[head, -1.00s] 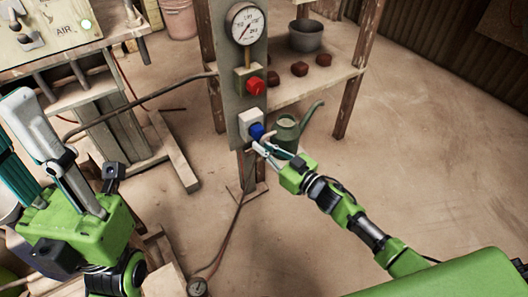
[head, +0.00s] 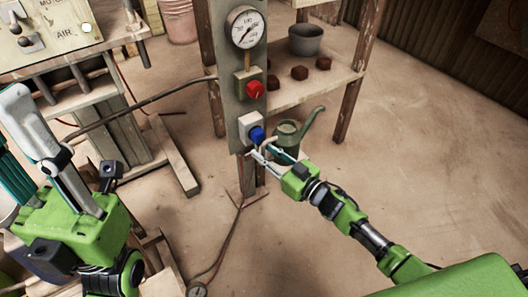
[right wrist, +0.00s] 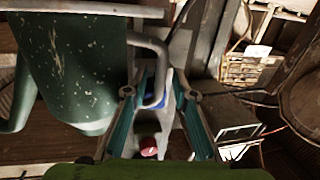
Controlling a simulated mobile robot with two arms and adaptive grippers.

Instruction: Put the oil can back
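The green oil can (head: 289,138) with its long spout is just behind the blue knob in the head view. What bears the can's bottom is hidden. My left gripper (head: 28,140) is at the left edge, far from the can, with its fingers apart and nothing seen between them.
A post carries a gauge (head: 246,28), a red knob (head: 254,90) and a blue knob (head: 257,134) close to my right fingers. Behind it a wooden shelf (head: 325,82) holds a grey bowl (head: 305,40) and several dark red lumps. The floor on the right is clear.

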